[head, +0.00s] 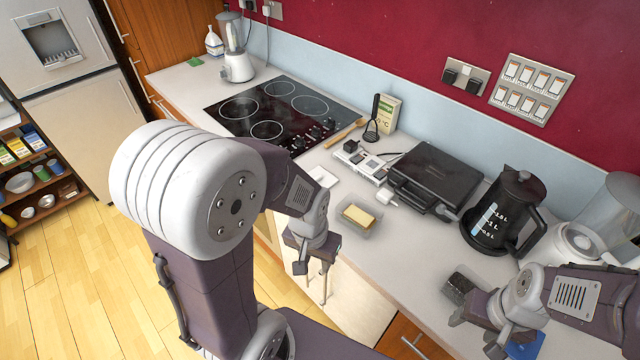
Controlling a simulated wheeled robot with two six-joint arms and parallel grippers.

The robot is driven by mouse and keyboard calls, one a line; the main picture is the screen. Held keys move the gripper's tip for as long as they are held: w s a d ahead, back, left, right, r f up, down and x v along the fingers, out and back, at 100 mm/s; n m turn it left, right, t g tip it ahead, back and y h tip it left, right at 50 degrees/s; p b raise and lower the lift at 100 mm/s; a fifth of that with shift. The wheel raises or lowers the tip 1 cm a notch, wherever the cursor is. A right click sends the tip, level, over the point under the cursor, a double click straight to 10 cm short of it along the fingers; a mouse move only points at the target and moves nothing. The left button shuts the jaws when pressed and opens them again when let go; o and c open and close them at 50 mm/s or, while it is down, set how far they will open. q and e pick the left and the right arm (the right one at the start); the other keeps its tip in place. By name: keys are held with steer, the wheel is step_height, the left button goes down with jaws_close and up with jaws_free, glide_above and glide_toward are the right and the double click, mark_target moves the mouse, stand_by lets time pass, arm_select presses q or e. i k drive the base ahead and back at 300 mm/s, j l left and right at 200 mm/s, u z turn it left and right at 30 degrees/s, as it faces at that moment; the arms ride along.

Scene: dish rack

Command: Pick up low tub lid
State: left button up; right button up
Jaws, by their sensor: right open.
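A clear low tub (345,222) stands on the worktop near its front edge, with a yellow block (358,215) in it. I cannot make out its lid for certain; a flat pale thing (322,177) lies on the worktop behind my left wrist, partly hidden. My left gripper (311,272) hangs in front of the counter edge, left of and lower than the tub in the picture, apart from it. Whether its fingers are apart is unclear. My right gripper (478,334) is open at the lower right, near the counter's front edge, with nothing seen in it.
A small dark item (459,286) lies just behind the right gripper, and a blue item (527,346) beside it is partly hidden. A black kettle (502,215), black grill (434,178) and white socket strip (361,163) stand behind. The hob (270,108) is further left.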

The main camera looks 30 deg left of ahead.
mark_target(322, 177)
steer(key=i+j+z, duration=0.2)
steer(key=j+z, duration=0.2)
steer(key=j, duration=0.45)
steer(key=j+z, duration=0.4)
steer(key=j, duration=0.45)
steer(key=j+z, duration=0.4)
steer(key=j, duration=0.5)
